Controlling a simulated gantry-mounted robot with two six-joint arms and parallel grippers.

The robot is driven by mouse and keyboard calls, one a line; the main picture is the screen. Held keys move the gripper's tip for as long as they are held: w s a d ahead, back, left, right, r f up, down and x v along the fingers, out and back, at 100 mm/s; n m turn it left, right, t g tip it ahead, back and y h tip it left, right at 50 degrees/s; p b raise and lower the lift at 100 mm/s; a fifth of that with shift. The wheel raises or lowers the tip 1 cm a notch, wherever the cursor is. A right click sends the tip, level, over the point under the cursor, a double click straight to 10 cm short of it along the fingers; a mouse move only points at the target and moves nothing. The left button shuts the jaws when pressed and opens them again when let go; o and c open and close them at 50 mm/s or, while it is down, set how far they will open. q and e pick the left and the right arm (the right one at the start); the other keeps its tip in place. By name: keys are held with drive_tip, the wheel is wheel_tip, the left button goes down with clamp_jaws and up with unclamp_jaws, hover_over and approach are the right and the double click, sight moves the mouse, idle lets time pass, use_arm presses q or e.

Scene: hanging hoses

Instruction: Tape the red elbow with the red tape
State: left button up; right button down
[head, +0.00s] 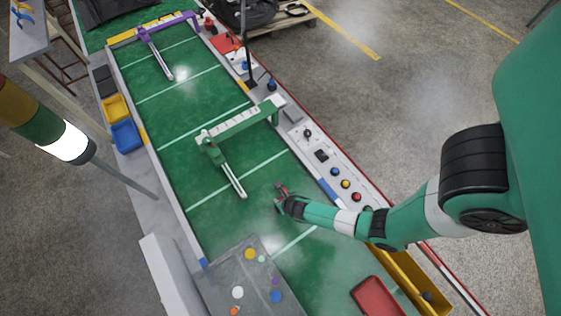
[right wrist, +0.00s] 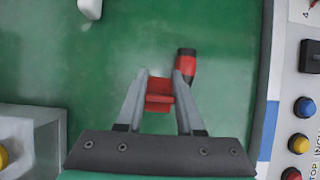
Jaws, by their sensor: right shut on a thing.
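My right gripper (head: 277,203) reaches in from the right over the green belt, near its right side. In the right wrist view its two fingers (right wrist: 160,80) are shut on a small red piece (right wrist: 159,96). A red cylinder with dark ends (right wrist: 186,66) shows just beyond the right finger. I cannot tell whether it is joined to the red piece, or which is the elbow and which the tape. A little red also shows at the fingertips in the head view (head: 282,188). My left gripper is not in view.
A green-and-white arch (head: 243,121) with a hanging bar stands over the belt (head: 185,180); a purple one (head: 165,27) stands farther back. A grey box with coloured buttons (head: 237,270) is at the front. A button panel (head: 345,184) lines the right edge. A red tray (head: 378,297) lies at front right.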

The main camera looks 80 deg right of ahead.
drive_tip(key=shift+f, duration=0.15)
drive_tip(key=shift+f+b, duration=0.8)
drive_tip(key=shift+f, duration=0.15)
